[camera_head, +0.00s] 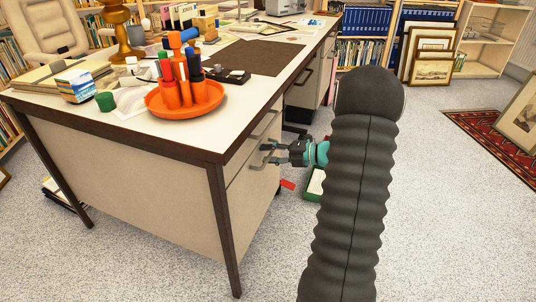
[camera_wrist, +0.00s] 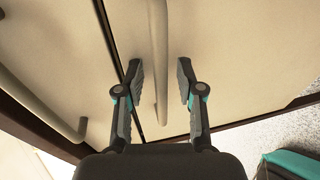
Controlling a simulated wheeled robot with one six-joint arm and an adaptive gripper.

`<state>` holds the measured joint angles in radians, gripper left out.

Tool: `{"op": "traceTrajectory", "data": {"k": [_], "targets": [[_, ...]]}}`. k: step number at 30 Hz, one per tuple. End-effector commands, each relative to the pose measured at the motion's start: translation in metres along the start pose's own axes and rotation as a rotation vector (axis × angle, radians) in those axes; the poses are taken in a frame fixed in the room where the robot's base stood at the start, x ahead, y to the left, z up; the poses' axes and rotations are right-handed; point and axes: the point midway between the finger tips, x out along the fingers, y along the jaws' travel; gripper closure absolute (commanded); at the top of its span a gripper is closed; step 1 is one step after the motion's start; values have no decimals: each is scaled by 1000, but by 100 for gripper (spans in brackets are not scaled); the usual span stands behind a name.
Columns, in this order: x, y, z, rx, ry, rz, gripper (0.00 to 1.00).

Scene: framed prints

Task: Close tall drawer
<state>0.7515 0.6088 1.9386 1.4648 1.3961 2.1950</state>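The desk (camera_head: 130,175) has a beige drawer column on its right side. The lower, taller drawer front (camera_head: 258,190) has a bar handle (camera_head: 262,160). In the wrist view this drawer front (camera_wrist: 240,60) fills the right side, and its handle (camera_wrist: 160,60) runs between my fingers in the picture. My gripper (camera_head: 272,153) is open beside the handle; the wrist view shows its fingertips (camera_wrist: 160,70) apart on either side of the bar. I cannot tell whether they touch it. Any gap between the drawer and the desk is too small to judge in the head view.
An upper drawer handle (camera_head: 265,125) is just above my gripper; it shows at the left of the wrist view (camera_wrist: 40,80). A green box (camera_head: 315,184) and a red item (camera_head: 288,184) lie on the floor nearby. Carpet (camera_head: 440,210) to the right is clear.

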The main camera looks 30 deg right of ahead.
Motion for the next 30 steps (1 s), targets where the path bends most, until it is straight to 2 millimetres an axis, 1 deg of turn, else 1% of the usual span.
{"op": "traceTrajectory", "data": {"k": [5,8,15,18,21,24,30], "targets": [[-12,0,1,0,-2,-1,63],[-28,0,1,0,-3,0,63],[-75,0,1,-2,-1,-1,63],[-92,0,0,-1,0,-1,63],[-104,1,0,-1,2,1,63],[-112,0,0,-1,3,0,63],[-118,1,0,-1,4,0,63]]}}
